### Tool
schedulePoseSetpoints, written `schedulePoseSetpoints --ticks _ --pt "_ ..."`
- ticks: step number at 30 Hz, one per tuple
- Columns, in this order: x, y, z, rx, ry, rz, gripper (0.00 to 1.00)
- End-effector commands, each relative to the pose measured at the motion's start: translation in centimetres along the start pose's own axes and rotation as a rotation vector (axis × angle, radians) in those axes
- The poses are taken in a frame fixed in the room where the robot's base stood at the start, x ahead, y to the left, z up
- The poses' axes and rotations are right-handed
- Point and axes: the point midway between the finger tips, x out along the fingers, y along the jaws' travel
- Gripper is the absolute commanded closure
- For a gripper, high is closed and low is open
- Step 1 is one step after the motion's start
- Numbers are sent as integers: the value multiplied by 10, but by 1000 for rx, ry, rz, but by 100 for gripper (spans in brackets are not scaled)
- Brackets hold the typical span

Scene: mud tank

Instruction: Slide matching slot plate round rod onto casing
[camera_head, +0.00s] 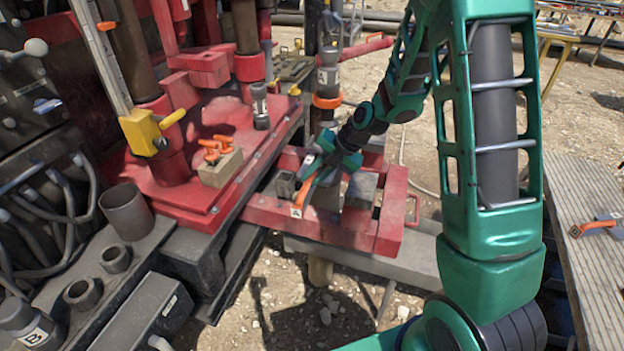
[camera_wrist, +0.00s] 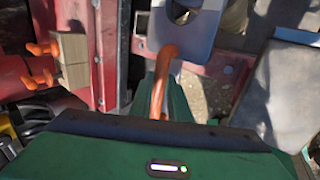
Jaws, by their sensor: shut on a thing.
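My gripper (camera_head: 318,172) is shut on the orange handle (camera_wrist: 162,78) of a grey slot plate. The plate (camera_wrist: 190,38) shows at the top of the wrist view, ahead of the fingers, with its slot partly cut off by the frame edge. In the head view the handle (camera_head: 306,190) and a small white label (camera_head: 297,212) show over the red frame; most of the plate is hidden. An upright dark rod marked with a letter (camera_head: 328,77) has an orange collar below it, behind my gripper. I cannot tell whether the plate's slot is around a rod.
A wooden block with orange pieces (camera_head: 220,168) stands on the red deck. Another dark labelled piece (camera_head: 260,106) stands near the deck's edge. Grey blocks (camera_head: 361,190) lie on the red frame (camera_head: 390,235). Another orange-handled tool (camera_head: 595,228) lies on the right bench (camera_head: 575,190).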

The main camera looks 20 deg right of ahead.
Motion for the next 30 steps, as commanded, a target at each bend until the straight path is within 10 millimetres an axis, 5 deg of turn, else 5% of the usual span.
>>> schedulePoseSetpoints --ticks 30 --pt "1 0 37 -2 -2 3 100"
